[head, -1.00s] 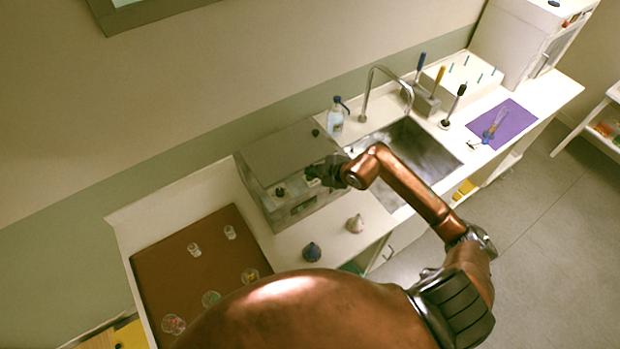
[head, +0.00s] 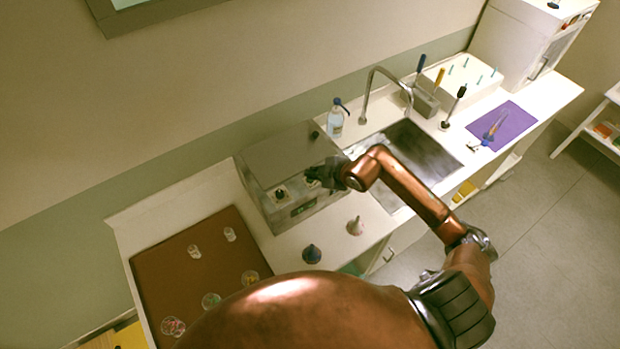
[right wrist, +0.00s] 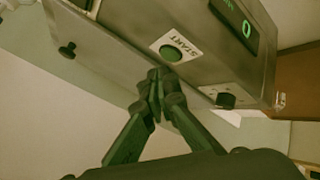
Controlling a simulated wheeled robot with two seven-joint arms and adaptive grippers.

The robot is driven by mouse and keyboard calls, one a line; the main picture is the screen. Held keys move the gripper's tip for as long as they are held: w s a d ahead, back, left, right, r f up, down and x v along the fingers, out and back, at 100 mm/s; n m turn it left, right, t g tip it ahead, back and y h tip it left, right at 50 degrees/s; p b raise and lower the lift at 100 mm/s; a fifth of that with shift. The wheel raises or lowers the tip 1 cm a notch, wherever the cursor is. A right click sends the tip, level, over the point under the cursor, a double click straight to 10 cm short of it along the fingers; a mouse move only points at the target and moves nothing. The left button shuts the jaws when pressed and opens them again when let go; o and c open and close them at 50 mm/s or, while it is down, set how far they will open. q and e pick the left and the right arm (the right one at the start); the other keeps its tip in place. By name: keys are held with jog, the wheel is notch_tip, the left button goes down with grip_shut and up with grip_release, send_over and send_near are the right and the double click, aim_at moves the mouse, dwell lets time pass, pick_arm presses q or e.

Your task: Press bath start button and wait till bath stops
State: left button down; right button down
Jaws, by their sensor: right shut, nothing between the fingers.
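The bath is a grey metal box (head: 262,205) on the counter left of the sink, with its flat lid (head: 285,152) down. Its front panel has a small display (head: 303,208), lit green. In the right wrist view the display (right wrist: 238,25) shows green characters, only partly in frame. There the round START button (right wrist: 171,54) sits on a white label and looks green. My right gripper (head: 314,173) is shut and empty at the front panel. Its fingertips (right wrist: 157,84) are just short of the START label in the picture; contact cannot be told. My left gripper is not in view.
A dark flask (head: 312,254) and a pale flask (head: 355,226) stand in front of the bath. A brown mat (head: 165,262) with several glass vessels lies left. A spray bottle (head: 336,122) and the sink (head: 425,150) are right. A purple mat (head: 515,118) lies farther right.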

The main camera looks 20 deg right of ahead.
aim_at(311, 180)
jog(key=shift+f, duration=0.15)
jog(key=shift+f, duration=0.3)
jog(key=shift+f+b, duration=0.35)
jog(key=shift+f, duration=0.05)
dwell(1.0)
jog(key=shift+r+p, duration=0.75)
jog(key=shift+r, duration=0.05)
jog(key=shift+r, duration=0.1)
notch_tip(311, 180, up, 5)
jog(key=p, duration=0.4)
